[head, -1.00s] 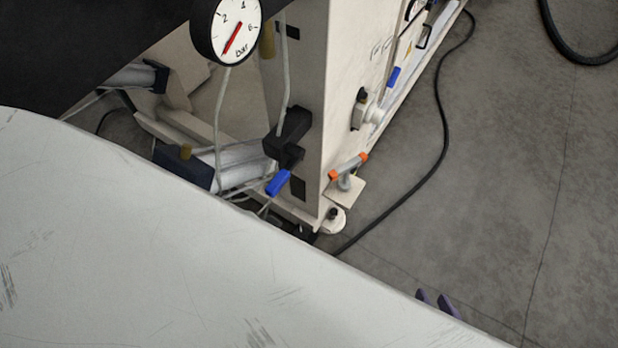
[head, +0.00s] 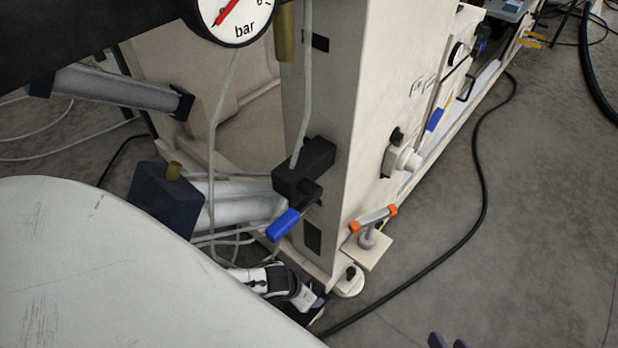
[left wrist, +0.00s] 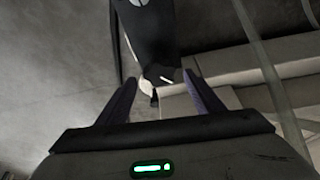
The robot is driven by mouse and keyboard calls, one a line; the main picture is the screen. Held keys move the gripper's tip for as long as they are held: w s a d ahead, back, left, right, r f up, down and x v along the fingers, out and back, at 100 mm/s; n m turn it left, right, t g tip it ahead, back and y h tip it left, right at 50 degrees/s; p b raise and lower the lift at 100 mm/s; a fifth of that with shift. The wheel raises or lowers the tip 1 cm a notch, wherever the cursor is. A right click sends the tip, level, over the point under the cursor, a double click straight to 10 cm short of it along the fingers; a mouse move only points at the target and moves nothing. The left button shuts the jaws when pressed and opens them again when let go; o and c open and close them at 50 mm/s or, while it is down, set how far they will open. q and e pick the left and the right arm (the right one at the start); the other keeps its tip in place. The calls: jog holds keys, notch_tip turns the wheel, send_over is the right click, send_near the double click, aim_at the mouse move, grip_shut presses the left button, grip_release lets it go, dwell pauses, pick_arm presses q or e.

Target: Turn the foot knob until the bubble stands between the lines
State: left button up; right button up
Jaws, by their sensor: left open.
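A T-shaped knob with orange ends (head: 373,218) stands on a stem over a pale foot plate (head: 369,250) at the lower corner of the cream machine frame. I take it for the foot knob. I cannot make out a bubble or its lines in either view. The knob is not recognisable there.
The cream frame (head: 355,110) carries a blue-handled valve (head: 283,224) and a round pale fitting (head: 402,160). A pressure gauge (head: 233,14) hangs at the top. A black cable (head: 478,190) crosses the floor; the floor right of it is mostly clear.

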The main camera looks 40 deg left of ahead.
pick_arm(q)
jog(key=shift+b+x, duration=0.4)
jog(key=shift+x, duration=0.7)
jog(key=shift+w, duration=0.1)
pick_arm(e)
jog(key=shift+w+a+r+y, duration=0.1)
jog(key=shift+a+r+y, duration=0.3)
jog(key=shift+r, duration=0.3)
